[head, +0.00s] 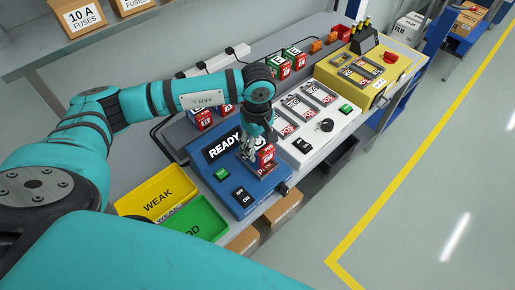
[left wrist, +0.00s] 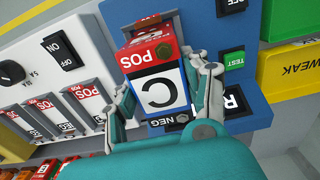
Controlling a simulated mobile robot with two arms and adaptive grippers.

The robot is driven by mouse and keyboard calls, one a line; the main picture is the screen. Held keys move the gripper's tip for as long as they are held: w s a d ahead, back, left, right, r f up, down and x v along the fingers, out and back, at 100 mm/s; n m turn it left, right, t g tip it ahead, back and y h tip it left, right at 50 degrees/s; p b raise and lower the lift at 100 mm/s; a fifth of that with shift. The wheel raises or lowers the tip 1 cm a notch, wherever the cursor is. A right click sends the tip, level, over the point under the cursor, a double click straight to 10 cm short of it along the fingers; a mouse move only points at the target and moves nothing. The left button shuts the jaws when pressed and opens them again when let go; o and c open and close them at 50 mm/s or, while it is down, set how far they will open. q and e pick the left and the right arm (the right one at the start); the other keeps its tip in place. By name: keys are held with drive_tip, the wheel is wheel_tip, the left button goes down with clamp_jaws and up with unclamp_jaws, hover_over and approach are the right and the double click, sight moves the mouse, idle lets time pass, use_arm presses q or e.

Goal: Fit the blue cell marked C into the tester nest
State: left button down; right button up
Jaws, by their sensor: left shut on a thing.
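The cell marked C (left wrist: 158,88) has a white face with blue edges, a red POS end and a dark NEG end. My left gripper (head: 250,147) is shut on it, one finger on each side, in the left wrist view (left wrist: 162,98). In the head view the cell's red end (head: 267,153) shows beside the fingers, over the blue tester (head: 240,196). Part of the tester nest (left wrist: 143,24) shows beyond the POS end; the cell and fingers hide the rest. I cannot tell whether the cell is seated or just above. My right gripper is not in view.
The tester has a READY display (head: 222,147), a green TEST button (head: 222,174) and an OFF/ON switch (head: 241,195). A white unit (head: 325,135) with several cells stands beside it. Yellow WEAK (head: 156,198) and green (head: 196,222) bins are in front.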

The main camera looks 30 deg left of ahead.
use_arm(q)
wheel_tip(320, 180, down, 3)
drive_tip(key=shift+r+p, duration=0.1)
drive_tip(key=shift+p, duration=0.5)
drive_tip(key=shift+f+b, duration=0.3)
drive_tip(key=c, duration=0.6)
unclamp_jaws()
drive_tip(key=shift+s, duration=0.1)
drive_tip(key=shift+r, duration=0.15)
